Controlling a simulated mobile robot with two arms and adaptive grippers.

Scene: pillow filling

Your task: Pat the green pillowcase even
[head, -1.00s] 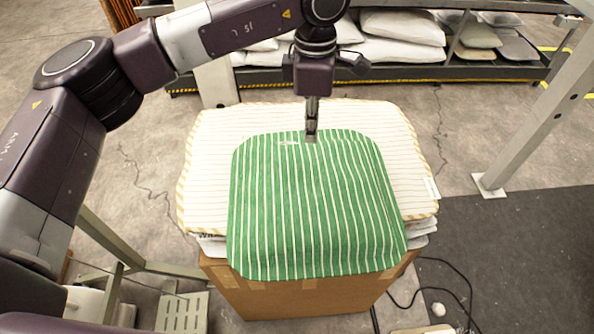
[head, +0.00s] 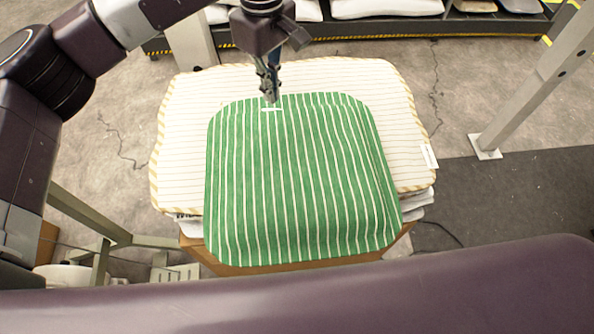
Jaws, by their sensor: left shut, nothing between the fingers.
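The green pillowcase (head: 305,185) with white stripes lies on top of a larger white striped pillow (head: 185,130) with a yellow-striped edge. It looks plump, with its front edge hanging over the box below. My left gripper (head: 270,100) points down at the far edge of the green pillowcase, left of its middle. Its fingers are shut and hold nothing. The tips are at or just above the cloth; I cannot tell whether they touch. My right gripper is not in view; a purple arm link of mine crosses the bottom of the head view.
The pillows rest on a cardboard box (head: 285,265). A shelf (head: 400,27) with white pillows (head: 385,8) stands at the back. A grey metal post (head: 535,80) stands at the right. A dark mat (head: 520,195) covers the floor there.

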